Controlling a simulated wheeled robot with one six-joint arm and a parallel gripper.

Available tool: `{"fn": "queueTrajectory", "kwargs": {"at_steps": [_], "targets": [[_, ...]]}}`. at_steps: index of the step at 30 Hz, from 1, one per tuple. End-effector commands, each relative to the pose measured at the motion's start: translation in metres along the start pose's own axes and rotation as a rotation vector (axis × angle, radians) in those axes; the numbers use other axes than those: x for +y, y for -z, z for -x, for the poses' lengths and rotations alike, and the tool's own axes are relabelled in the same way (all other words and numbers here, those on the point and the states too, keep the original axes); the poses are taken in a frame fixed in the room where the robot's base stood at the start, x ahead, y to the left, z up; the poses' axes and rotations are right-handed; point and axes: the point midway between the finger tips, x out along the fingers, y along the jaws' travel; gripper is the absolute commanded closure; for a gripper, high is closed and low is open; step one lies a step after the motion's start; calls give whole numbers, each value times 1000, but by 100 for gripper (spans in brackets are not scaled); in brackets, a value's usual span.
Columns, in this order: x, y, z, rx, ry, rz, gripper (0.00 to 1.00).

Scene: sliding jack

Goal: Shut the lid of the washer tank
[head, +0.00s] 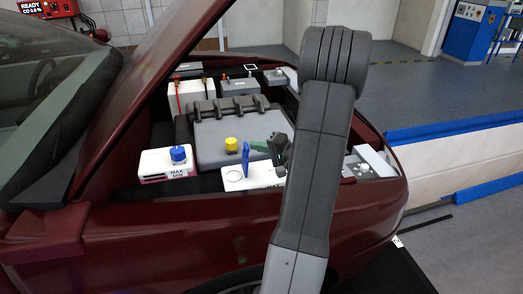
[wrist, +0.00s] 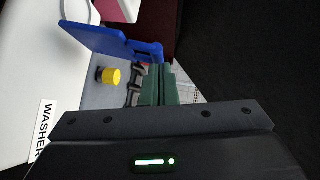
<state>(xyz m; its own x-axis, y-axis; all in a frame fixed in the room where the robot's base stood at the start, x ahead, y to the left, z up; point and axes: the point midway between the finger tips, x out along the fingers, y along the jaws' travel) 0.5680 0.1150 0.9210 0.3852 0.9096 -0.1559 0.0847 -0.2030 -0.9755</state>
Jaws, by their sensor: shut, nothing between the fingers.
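The washer tank (head: 262,176) is a white box at the front of the engine bay, with a round opening ring on top. Its blue lid (head: 246,160) stands upright, open, beside the ring. In the wrist view the white tank (wrist: 35,75) with its WASHER label fills the left, and the blue lid (wrist: 108,42) reaches across the top. My gripper (head: 256,147) has its green fingers shut and empty, right of the lid. In the wrist view the fingertips (wrist: 160,70) are close to the lid's tabbed end; I cannot tell if they touch.
A yellow cap (head: 231,145) sits on the grey engine cover (head: 210,132) behind the lid. A white reservoir with a blue cap (head: 178,154) stands to the left. The raised red hood (head: 150,80) slants over the bay's left side. My arm hides part of the bay's right.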

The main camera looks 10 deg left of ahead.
Motion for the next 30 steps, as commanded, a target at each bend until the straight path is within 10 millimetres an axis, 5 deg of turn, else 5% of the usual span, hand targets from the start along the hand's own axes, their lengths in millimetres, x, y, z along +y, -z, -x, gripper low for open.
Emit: {"fn": "queueTrajectory", "kwargs": {"at_steps": [30], "targets": [[-21,-78,-76,-7,-653,649,100]]}}
